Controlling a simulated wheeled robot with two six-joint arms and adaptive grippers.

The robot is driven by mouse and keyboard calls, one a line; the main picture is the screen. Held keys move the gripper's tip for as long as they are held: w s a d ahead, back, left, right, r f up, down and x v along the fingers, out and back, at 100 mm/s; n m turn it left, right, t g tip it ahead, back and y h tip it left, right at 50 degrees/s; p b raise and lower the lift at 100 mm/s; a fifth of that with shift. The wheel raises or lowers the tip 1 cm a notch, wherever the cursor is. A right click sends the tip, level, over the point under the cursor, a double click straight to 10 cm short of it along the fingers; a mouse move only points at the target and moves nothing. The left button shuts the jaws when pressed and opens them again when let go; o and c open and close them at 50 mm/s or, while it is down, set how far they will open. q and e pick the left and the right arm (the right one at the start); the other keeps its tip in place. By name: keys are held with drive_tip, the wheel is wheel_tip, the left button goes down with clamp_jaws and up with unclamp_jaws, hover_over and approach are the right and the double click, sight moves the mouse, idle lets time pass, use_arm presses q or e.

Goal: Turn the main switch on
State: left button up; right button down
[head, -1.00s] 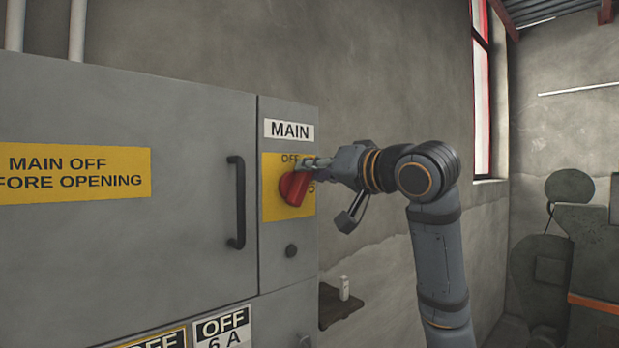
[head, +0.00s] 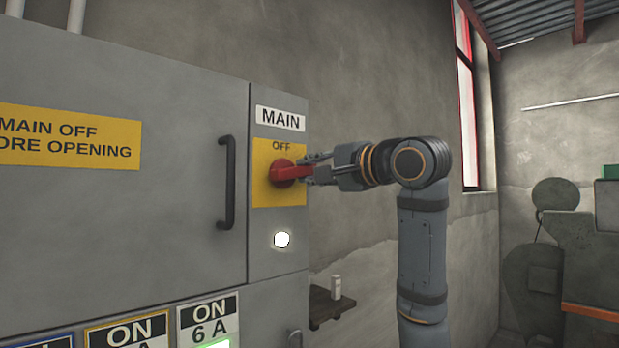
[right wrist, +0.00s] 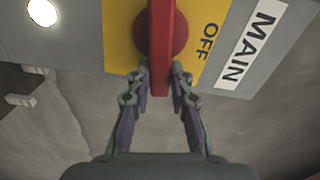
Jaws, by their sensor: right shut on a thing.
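The red main switch (head: 284,172) sits on a yellow plate (head: 291,199) marked OFF, under the MAIN label (head: 280,118) on the grey cabinet. Its handle points right, level, in the head view. My right gripper (head: 313,171) is shut on the handle's outer end, reaching in from the right. In the right wrist view the red handle (right wrist: 161,45) lies between the two fingers (right wrist: 159,84). The round lamp (head: 282,239) below the switch glows white. It also shows in the right wrist view (right wrist: 42,12). My left gripper is not in view.
A black door handle (head: 228,182) stands out left of the switch. Several ON labels (head: 209,318) show low on the cabinet. A small shelf (head: 325,306) with a white item is on the wall behind. Machinery (head: 570,260) stands far right.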

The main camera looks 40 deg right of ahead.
drive_tip(key=shift+f+m+b, duration=0.35)
drive_tip(key=shift+m+b, duration=0.3)
drive_tip(key=shift+m, duration=0.35)
drive_tip(key=c, duration=1.2)
unclamp_jaws()
drive_tip(key=shift+s+d, duration=0.1)
drive_tip(key=shift+s, duration=0.25)
drive_tip(key=s, duration=1.1)
drive_tip(key=shift+s+d, duration=0.15)
drive_tip(key=shift+d, duration=0.25)
